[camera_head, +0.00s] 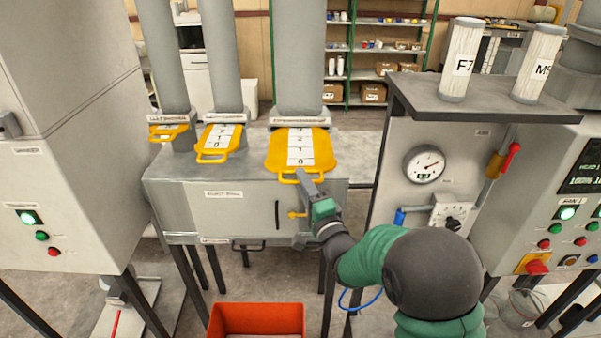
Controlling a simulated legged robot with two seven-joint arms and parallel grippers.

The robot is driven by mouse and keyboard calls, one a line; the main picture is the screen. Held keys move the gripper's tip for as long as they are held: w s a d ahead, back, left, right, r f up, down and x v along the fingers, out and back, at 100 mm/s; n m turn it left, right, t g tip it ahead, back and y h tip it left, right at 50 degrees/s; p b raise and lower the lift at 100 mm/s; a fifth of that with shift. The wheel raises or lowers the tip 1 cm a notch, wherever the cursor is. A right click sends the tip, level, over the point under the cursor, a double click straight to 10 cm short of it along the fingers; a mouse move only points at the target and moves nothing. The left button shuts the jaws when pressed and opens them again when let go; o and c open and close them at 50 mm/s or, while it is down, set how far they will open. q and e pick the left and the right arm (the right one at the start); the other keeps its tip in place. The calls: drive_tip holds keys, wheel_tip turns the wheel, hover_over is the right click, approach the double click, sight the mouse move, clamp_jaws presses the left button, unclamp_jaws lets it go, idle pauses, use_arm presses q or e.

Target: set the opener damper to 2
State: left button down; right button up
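Three yellow damper plates with white number scales sit under grey pipes on a grey box. They are a small left plate (169,134), a middle plate (208,152) and a large right plate (323,149). Their labels are too small to read surely, so I cannot tell which is the opener damper. The large plate's scale shows 2, 1 and 0, with 0 nearest its front handle (286,177). My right gripper (304,175) is at that handle, its grey fingers overlapping it. I cannot tell whether they are closed on it. My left gripper is out of view.
The grey box (230,208) has a black door handle (277,214) and a yellow arrow. An orange bin (257,306) stands below. A control cabinet with a gauge (424,164) stands at right, and a grey machine (60,180) at left.

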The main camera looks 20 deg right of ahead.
drive_tip(key=shift+w+d+r, duration=0.15)
drive_tip(key=shift+w+d, duration=0.05)
drive_tip(key=shift+d, duration=0.1)
drive_tip(key=shift+s+a, duration=0.1)
drive_tip(key=shift+a, duration=0.85)
clamp_jaws()
drive_tip(key=shift+d, duration=0.3)
drive_tip(key=shift+d, duration=0.1)
